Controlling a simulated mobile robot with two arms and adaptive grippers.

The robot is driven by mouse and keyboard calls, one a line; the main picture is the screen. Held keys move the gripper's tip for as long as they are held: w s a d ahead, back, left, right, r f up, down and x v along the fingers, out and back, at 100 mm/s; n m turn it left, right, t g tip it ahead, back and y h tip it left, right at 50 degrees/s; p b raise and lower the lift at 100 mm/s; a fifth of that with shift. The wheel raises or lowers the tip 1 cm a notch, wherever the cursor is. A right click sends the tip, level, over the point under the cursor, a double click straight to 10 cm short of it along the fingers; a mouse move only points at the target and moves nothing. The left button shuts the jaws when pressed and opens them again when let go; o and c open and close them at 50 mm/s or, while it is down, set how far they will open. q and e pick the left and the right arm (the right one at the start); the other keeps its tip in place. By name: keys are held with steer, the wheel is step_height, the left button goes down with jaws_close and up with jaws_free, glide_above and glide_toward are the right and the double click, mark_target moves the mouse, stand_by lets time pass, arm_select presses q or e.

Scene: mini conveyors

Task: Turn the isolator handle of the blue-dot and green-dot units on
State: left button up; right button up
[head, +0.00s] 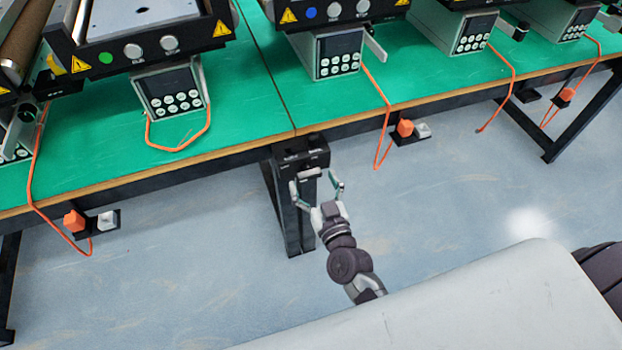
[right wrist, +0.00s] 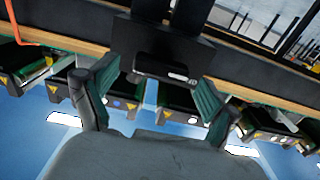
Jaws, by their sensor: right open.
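The green-dot unit, with its green dot (head: 105,58), stands on the table at the upper left. The blue-dot unit, with its blue dot (head: 311,13), stands at the top centre. A black box (head: 302,155) hangs at the table's front edge between them, with a small grey bar (head: 308,173) on its front. The bar also shows in the right wrist view (right wrist: 168,69). My right gripper (head: 318,188) is open and empty, its fingers either side of the bar. I cannot tell whether they touch it. My left gripper is out of view.
The green tabletop (head: 245,105) has a wooden front edge. Orange cables (head: 205,125) hang from the units. Orange and grey blocks on black plates (head: 412,138) sit below the edge at several places. A table leg (head: 292,215) stands below the black box. The floor in front is clear.

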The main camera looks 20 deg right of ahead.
steer(key=shift+w, duration=0.8)
steer(key=c, duration=1.1)
steer(key=shift+c, duration=0.2)
